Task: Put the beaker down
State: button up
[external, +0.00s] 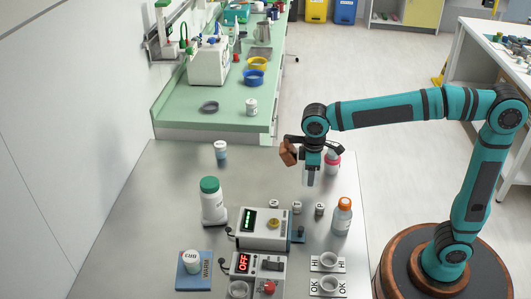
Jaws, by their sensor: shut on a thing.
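My gripper (312,160) points down above the steel table, toward its far right part. It is shut on a small, pale, see-through vessel, which looks like the beaker (311,177). The beaker hangs roughly upright below the jaws. Its upper part is hidden by the gripper, and I cannot tell exactly how far its bottom is from the table. A brown, angular piece shows beside the gripper on the left; I cannot tell what it is.
A red-capped jar (332,163) stands close right of the beaker. An orange-capped bottle (342,217), green-capped bottle (213,202), devices (262,230) and HI/OK plates with cups (328,263) stand nearer. A blue WARM pad (194,270) holds a white jar. Clear steel lies left of the gripper.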

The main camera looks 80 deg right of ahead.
jog(key=shift+f, duration=1.85)
jog(key=shift+f, duration=0.1)
jog(key=o, duration=1)
jog(key=shift+c, duration=0.2)
notch_tip(320, 180, up, 12)
jog(key=s+a+r+t, duration=0.1)
jog(key=s+r+t, duration=0.3)
jog(key=s, duration=0.4)
jog(key=s+a+r+t, duration=0.2)
jog(key=s+r+t, duration=0.2)
jog(key=s+t, duration=0.3)
jog(key=s+a+r+t, duration=0.2)
jog(key=s+r+t, duration=0.2)
jog(key=s, duration=0.7)
jog(key=shift+r+t, duration=0.3)
jog(key=shift+t, duration=0.9)
